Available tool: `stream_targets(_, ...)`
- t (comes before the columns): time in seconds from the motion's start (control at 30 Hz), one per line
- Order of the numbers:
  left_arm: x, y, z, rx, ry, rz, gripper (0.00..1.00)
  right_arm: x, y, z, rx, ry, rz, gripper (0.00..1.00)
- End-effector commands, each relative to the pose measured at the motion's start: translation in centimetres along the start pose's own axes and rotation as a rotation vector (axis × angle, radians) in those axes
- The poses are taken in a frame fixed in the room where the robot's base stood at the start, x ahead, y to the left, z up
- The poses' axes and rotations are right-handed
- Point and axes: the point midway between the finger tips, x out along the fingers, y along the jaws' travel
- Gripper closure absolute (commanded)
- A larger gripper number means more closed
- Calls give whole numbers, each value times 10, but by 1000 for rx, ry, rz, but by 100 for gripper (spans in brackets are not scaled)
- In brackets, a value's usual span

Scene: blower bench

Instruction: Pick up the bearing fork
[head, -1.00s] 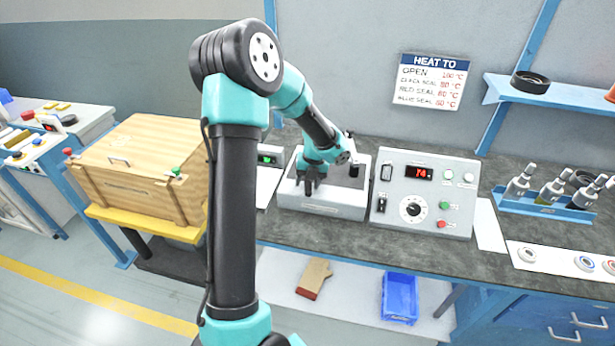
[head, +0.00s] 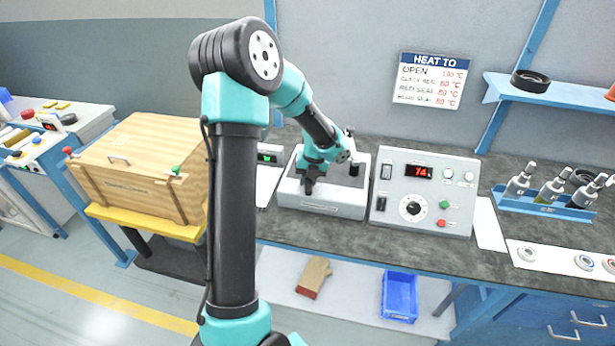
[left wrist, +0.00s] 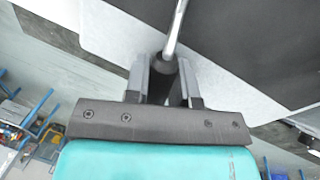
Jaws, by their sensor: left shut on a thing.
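In the left wrist view my left gripper (left wrist: 167,85) is shut on the dark handle end of a slim tool, which I take to be the bearing fork (left wrist: 177,30). Its shiny metal shaft runs up out of the top of that view, so its far end is hidden. In the head view the fork is too small and covered by the gripper to make out. My right gripper is not in view.
A grey control box (head: 425,205) with a red display reading about 74 stands right of the pale box. A wooden chest (head: 140,170) stands at left. A wall shelf (head: 560,95) holds a black ring.

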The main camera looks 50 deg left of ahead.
Motion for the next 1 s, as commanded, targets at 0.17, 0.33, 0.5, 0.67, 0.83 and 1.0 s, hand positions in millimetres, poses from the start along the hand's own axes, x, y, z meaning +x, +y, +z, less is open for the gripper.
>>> stream_targets(0.17,-5,1,1,-1,-2,-1,100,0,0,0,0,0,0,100)
stream_targets(0.33,-25,4,1,0,-5,-2,100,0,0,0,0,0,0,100)
stream_targets(0.5,-54,10,1,-2,-5,-3,100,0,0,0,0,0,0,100)
stream_targets(0.67,-81,15,1,-2,-4,-3,100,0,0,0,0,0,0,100)
stream_targets(0.83,-96,19,0,0,-2,0,100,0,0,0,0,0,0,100)
stream_targets(1.0,-99,20,0,0,0,0,100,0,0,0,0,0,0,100)
